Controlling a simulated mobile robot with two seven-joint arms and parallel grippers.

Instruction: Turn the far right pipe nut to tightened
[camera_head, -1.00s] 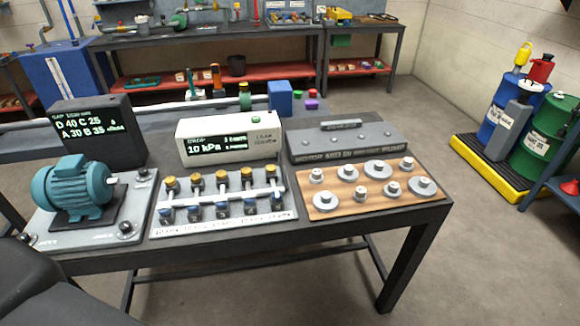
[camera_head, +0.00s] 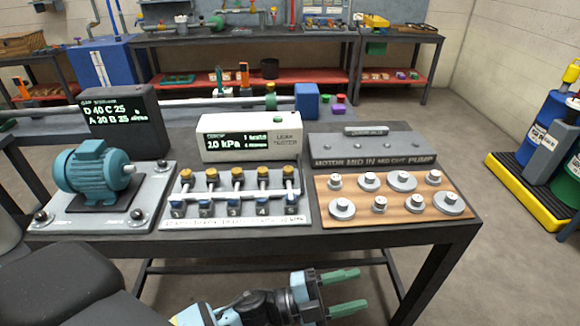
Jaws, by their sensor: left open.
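Several brass pipe nuts stand in a row on a grey pipe board (camera_head: 172,214). The far right pipe nut (camera_head: 289,171) sits on top of the rightmost pipe, above a blue fitting. Its tightness cannot be read from its looks. My left gripper (camera_head: 362,289) has green fingers spread apart with nothing between them. It is at the bottom of the picture, in front of and below the table edge, to the right of the nuts and well away from them. My right gripper is not in view.
A teal motor (camera_head: 90,168) is at left. A wooden board (camera_head: 345,185) with several metal discs and a grey block (camera_head: 370,148) are at right. The dark table's front edge (camera_head: 270,238) is bare.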

